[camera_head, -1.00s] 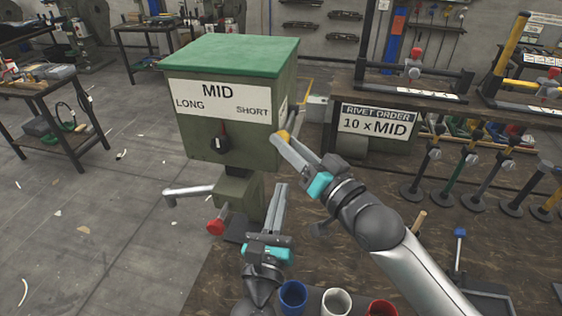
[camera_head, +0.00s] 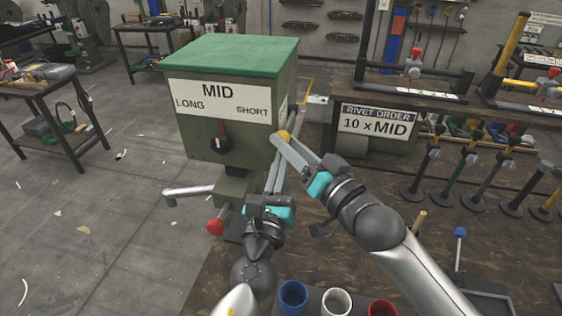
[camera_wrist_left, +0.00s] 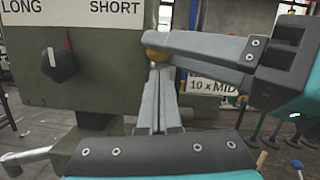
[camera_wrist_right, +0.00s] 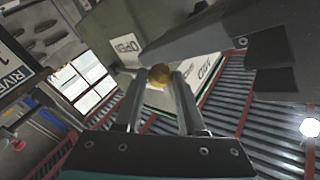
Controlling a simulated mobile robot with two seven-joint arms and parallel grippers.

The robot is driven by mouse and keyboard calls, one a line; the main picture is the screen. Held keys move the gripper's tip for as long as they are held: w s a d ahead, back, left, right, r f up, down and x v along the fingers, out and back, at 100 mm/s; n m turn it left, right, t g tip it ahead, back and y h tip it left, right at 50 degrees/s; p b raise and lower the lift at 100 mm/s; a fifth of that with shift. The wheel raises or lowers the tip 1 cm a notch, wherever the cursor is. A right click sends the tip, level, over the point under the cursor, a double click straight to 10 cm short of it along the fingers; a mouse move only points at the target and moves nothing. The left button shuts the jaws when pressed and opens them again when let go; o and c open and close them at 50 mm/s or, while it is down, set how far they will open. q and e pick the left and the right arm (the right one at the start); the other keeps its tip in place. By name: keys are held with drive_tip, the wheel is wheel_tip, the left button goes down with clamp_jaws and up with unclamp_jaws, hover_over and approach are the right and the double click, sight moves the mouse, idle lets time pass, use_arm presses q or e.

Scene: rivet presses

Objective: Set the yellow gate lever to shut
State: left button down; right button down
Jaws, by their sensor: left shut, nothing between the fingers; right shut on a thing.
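The yellow gate lever's round knob (camera_head: 284,135) is at the right side of the green press box (camera_head: 228,110). My right gripper (camera_head: 280,138) is shut on the knob. The knob also shows between its fingertips in the right wrist view (camera_wrist_right: 160,75), close to a panel marked OPEN (camera_wrist_right: 127,45). My left gripper (camera_head: 279,162) is shut and empty, its fingers pointing up just below the right gripper's fingertips. In the left wrist view its fingertips (camera_wrist_left: 160,68) are just under the knob (camera_wrist_left: 156,53); I cannot tell whether they touch it. The lever's shaft is mostly hidden.
The box's front dial (camera_head: 220,144) is under a MID label. A crank with a red knob (camera_head: 215,227) hangs below the box. Blue, white and red cups (camera_head: 336,301) stand at the front. A rivet order sign (camera_head: 376,122) is to the right.

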use_arm(q)
drive_tip(key=shift+r, duration=0.1)
use_arm(e)
drive_tip(key=shift+d, duration=0.1)
use_arm(q)
wheel_tip(320, 180, up, 2)
use_arm(e)
drive_tip(key=shift+f, duration=0.25)
idle(0.3)
drive_tip(key=c, duration=0.8)
unclamp_jaws()
drive_tip(key=shift+c, duration=0.2)
drive_tip(key=o, duration=0.3)
drive_tip(key=shift+o, duration=0.2)
use_arm(q)
drive_tip(key=shift+f, duration=0.2)
use_arm(e)
drive_tip(key=shift+s, duration=0.1)
